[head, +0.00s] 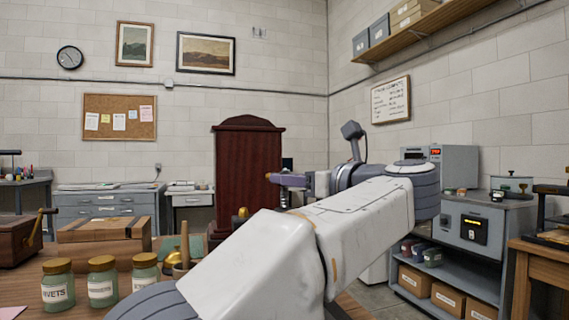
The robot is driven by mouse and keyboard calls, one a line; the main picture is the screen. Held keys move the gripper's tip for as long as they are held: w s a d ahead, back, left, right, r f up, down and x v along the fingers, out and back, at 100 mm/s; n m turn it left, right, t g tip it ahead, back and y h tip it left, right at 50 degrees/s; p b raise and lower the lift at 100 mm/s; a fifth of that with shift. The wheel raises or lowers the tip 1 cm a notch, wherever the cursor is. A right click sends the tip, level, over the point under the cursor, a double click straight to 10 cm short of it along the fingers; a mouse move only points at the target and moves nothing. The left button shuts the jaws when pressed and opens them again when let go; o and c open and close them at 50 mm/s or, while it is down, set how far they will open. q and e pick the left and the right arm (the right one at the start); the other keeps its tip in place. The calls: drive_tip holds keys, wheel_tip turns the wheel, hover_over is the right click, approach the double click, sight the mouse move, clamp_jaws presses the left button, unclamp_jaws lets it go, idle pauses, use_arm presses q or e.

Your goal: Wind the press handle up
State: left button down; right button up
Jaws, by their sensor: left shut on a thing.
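My left gripper (284,180) is at mid-picture, in front of the dark red cabinet. It is shut on what looks like the press handle, of which a small brass end (268,176) shows at the fingertips. Another brass knob (243,212) shows lower left, just above my white arm. My arm hides most of what lies below, including the body of any press there, so I cannot tell how the handle stands. My right gripper is not in view.
On the wooden table stand several lidded jars (102,281), a wooden box (103,229) and a dark box with a crank (22,238). The tall red cabinet (246,160) stands behind.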

use_arm(q)
drive_tip(key=shift+w+r+n+g+y+p, duration=0.1)
drive_tip(key=shift+n+g+y+p, duration=0.95)
drive_tip(key=shift+p, duration=0.25)
drive_tip(key=shift+n+g+y+p, duration=0.25)
drive_tip(key=shift+g+y+p, duration=0.1)
drive_tip(key=shift+g, duration=0.1)
drive_tip(key=c, duration=0.7)
unclamp_jaws()
drive_tip(key=shift+a, duration=0.1)
drive_tip(key=shift+c, duration=0.2)
